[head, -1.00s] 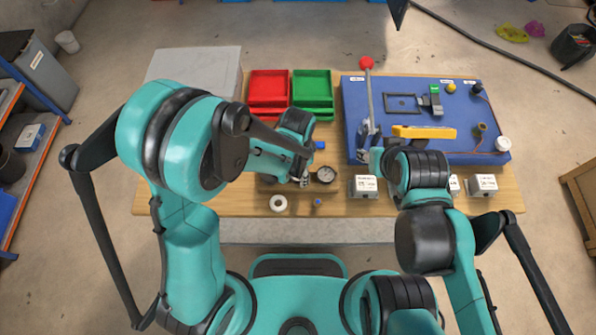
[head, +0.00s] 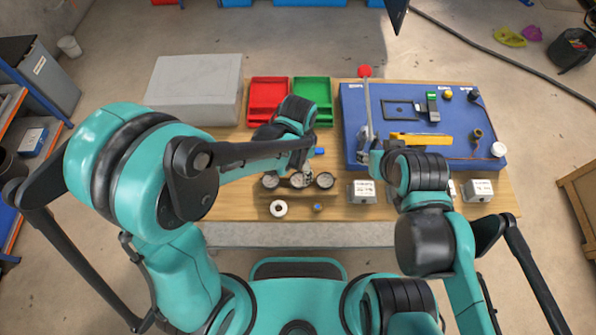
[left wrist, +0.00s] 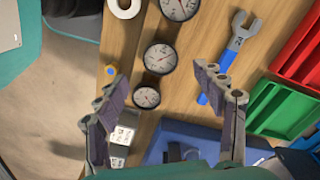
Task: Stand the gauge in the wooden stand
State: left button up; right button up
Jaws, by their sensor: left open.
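Three round gauges with white dials stand in a row near the table's front: a left one (head: 270,181), a middle one (head: 298,181) and a right one (head: 324,180). They also show in the left wrist view (left wrist: 160,58). A brown wooden piece (head: 290,190), seemingly the stand, shows under the row; how each gauge sits in it is unclear. My left gripper (left wrist: 172,108) is open and empty above the table, its fingers apart on either side of the smallest-looking gauge (left wrist: 147,97) in the wrist view.
A wrench with a blue handle (left wrist: 222,70) lies beside the gauges. A white ring (head: 279,208) and a small blue part (head: 318,207) lie in front. Red (head: 268,92) and green (head: 312,92) bins stand behind. A blue panel (head: 350,105) with a lever (head: 367,105) fills the right.

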pick_arm(q)
notch_tip(320, 180, up, 5)
jog(key=shift+p, duration=0.5)
jog(key=s+a+r+n+t, duration=0.2)
jog(key=a+r+n, duration=0.3)
jog(key=a, duration=0.4)
jog(key=s+a+r+n+t, duration=0.3)
jog(key=a+r+n+t, duration=0.2)
jog(key=a+r+n, duration=0.1)
jog(key=shift+a+r+n, duration=0.3)
jog(key=shift+a+n, duration=0.2)
jog(key=shift+a, duration=0.9)
